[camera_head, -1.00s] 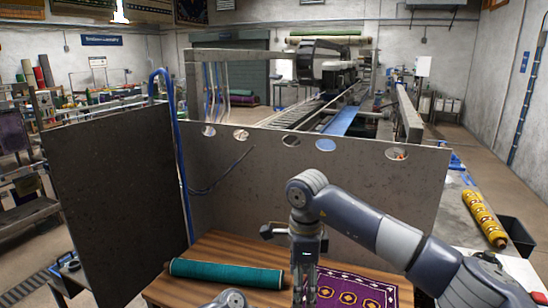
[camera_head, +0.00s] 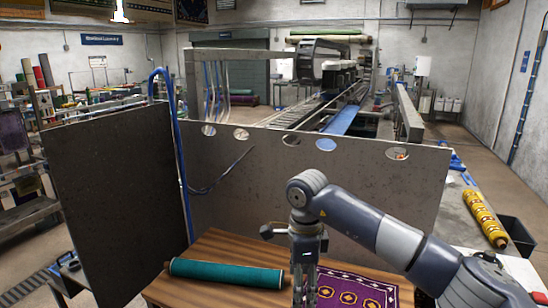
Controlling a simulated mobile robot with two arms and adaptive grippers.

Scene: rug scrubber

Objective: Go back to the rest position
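My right arm comes in from the right and bends down at its wrist. My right gripper (camera_head: 306,285) points down over the left edge of a purple patterned rug (camera_head: 350,289) on the wooden table (camera_head: 222,246). Its fingertips run off the bottom edge of the picture, so its opening does not show clearly. My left gripper is not in view. A rolled teal rug (camera_head: 226,273) lies on the table to the left of my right gripper, apart from it.
Grey panels (camera_head: 110,200) stand behind and left of the table, with a blue hose (camera_head: 184,180) at their corner. A yellow patterned rolled rug (camera_head: 484,218) lies at the right beside a black bin (camera_head: 516,236). A conveyor machine (camera_head: 325,105) stands behind the panel.

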